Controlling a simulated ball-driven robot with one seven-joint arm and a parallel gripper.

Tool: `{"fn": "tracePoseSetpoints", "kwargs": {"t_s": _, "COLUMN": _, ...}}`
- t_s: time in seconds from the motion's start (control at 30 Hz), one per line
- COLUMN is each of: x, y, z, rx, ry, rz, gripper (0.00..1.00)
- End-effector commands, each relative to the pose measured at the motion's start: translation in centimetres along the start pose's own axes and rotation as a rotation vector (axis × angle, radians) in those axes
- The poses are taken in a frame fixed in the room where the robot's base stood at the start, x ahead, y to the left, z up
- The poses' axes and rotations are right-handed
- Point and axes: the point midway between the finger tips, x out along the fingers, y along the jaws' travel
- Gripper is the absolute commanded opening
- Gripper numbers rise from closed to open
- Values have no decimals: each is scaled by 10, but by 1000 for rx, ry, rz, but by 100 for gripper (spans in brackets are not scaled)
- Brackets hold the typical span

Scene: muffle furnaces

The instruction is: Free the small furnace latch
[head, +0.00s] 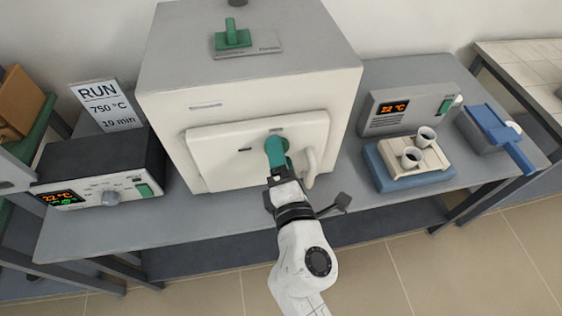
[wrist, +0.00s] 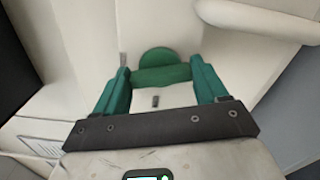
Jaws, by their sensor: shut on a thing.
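The furnace (head: 250,85) is a pale box with a grey top, standing on the grey bench. Its front door (head: 225,155) looks closed against the body. The green latch (wrist: 160,75) on the door has a round hub and a short bar, lying roughly level across the wrist view. My gripper (wrist: 158,84) has teal fingers, one at each end of the latch bar, and is shut on it. In the head view my gripper (head: 276,155) reaches the door's upper right and hides most of the latch.
A pale curved handle (head: 310,165) is right of my gripper. A green lever (head: 232,36) sits on the furnace top. Left are a black controller (head: 100,170) and a RUN sign (head: 106,105). Right are a grey controller (head: 405,105), cups (head: 411,157) on a block, and a blue pan (head: 490,130).

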Motion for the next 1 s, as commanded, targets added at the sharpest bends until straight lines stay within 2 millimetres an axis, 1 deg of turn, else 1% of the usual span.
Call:
{"fn": "tracePoseSetpoints", "kwargs": {"t_s": 0.03, "x": 0, "y": -3, "z": 0, "rx": 39, "ry": -3, "rz": 0, "gripper": 42}}
{"fn": "tracePoseSetpoints", "kwargs": {"t_s": 0.2, "x": 0, "y": -3, "z": 0, "rx": 157, "ry": -2, "rz": -1, "gripper": 42}}
{"fn": "tracePoseSetpoints", "kwargs": {"t_s": 0.4, "x": 0, "y": -3, "z": 0, "rx": 254, "ry": -3, "rz": -2, "gripper": 42}}
{"fn": "tracePoseSetpoints", "kwargs": {"t_s": 0.6, "x": 0, "y": -3, "z": 0, "rx": 304, "ry": -3, "rz": -3, "gripper": 42}}
{"fn": "tracePoseSetpoints", "kwargs": {"t_s": 1.0, "x": 0, "y": -3, "z": 1, "rx": 319, "ry": -4, "rz": -4, "gripper": 42}}
